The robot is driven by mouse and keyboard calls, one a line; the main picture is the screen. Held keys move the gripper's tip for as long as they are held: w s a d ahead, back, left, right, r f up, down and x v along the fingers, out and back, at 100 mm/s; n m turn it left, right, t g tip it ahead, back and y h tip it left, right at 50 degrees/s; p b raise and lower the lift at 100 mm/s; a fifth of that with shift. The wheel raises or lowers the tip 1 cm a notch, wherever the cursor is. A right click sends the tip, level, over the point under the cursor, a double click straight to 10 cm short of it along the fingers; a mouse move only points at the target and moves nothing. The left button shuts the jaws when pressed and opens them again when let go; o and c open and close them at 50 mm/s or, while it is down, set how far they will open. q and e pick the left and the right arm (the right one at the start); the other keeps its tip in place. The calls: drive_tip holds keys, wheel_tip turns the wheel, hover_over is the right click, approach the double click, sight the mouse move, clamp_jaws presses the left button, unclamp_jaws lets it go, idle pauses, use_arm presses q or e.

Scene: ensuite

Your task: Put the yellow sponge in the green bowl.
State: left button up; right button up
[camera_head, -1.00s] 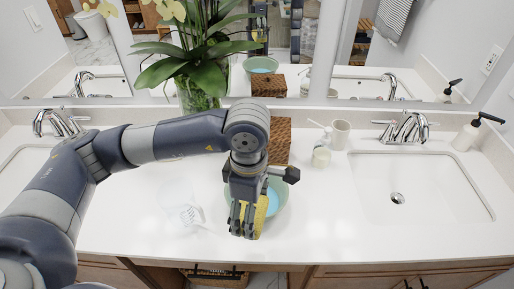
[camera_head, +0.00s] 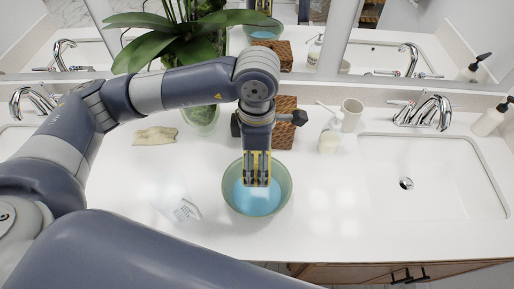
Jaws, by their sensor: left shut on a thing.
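The yellow sponge (camera_head: 257,160) shows as yellow strips between and beside the fingers of my left gripper (camera_head: 257,181). The gripper is shut on it and points down. The fingers hide much of the sponge. The green bowl (camera_head: 285,190) stands on the white counter, with a blue inside. The sponge and fingertips overlap the far half and middle of the bowl's opening in the head view. I cannot tell how high they are above its bottom. My right gripper is not in view.
A brown woven box (camera_head: 284,135) stands just behind the gripper. A white cup (camera_head: 351,114) and a small bottle (camera_head: 328,138) stand right of it. A plant vase (camera_head: 203,116) and a beige cloth (camera_head: 155,136) are at left. The sink (camera_head: 440,185) is at right.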

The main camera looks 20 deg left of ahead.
sight(257, 162)
use_arm(q)
drive_tip(key=f, duration=0.1)
drive_tip(key=f+b, duration=0.1)
drive_tip(key=f, duration=0.1)
drive_tip(key=shift+s+f, duration=0.2)
drive_tip(key=shift+f, duration=0.05)
wheel_tip(257, 162, down, 6)
drive_tip(key=b, duration=0.3)
drive_tip(key=o, duration=0.7)
drive_tip(key=shift+w, duration=0.15)
drive_tip(key=shift+o, duration=0.5)
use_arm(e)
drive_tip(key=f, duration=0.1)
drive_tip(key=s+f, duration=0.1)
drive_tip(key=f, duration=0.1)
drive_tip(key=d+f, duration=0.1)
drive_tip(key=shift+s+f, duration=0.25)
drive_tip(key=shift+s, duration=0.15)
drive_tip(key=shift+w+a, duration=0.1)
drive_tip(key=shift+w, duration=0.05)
